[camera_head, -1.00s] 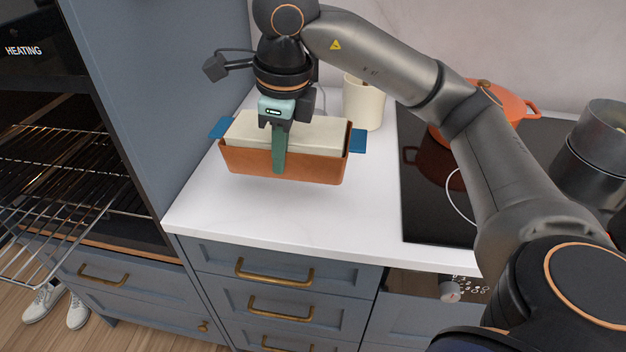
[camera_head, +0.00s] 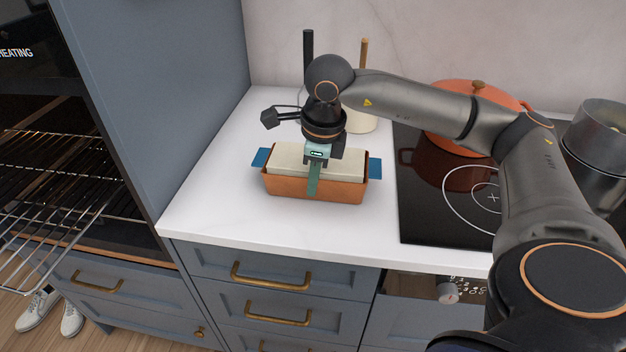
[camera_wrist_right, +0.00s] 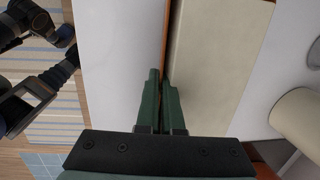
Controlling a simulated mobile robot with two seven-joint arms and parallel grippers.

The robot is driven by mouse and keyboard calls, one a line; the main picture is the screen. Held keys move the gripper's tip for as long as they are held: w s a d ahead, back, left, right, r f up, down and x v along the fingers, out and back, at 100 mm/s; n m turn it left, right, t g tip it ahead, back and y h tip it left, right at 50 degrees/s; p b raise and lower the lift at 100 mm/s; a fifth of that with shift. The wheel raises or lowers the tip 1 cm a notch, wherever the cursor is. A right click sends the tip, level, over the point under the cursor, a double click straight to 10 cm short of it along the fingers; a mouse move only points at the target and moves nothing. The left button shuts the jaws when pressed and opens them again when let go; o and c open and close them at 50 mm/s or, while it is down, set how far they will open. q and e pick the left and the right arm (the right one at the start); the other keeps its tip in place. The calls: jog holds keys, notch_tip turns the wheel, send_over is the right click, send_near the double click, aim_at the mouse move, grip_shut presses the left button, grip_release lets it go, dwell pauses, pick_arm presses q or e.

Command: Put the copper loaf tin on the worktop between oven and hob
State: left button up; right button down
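The copper loaf tin (camera_head: 335,190) has a pale filling flush near its rim and blue grips at both ends. It is upright over the white worktop (camera_head: 215,200) between the oven and the hob, on it or just above it; I cannot tell which. My right gripper (camera_head: 313,180) comes down from above, its green fingers shut on the tin's near long wall. In the right wrist view the fingers (camera_wrist_right: 160,85) pinch the copper rim (camera_wrist_right: 166,40) beside the pale filling. My left gripper is not in the head view.
The oven (camera_head: 70,160) at left is open with its wire rack out. The black hob (camera_head: 430,215) at right bears an orange pot (camera_head: 460,140). A steel pot (camera_head: 597,150) stands at far right. A cream utensil jar (camera_head: 362,123) stands behind the tin. Worktop in front is clear.

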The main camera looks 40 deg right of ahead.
jog(key=shift+r, duration=0.1)
jog(key=c, duration=1.5)
grip_release()
jog(key=shift+f, duration=0.25)
jog(key=o, duration=0.4)
jog(key=shift+o, duration=0.2)
jog(key=shift+r, duration=0.1)
notch_tip(320, 180, up, 12)
jog(key=s+p, duration=0.1)
jog(key=s, duration=0.1)
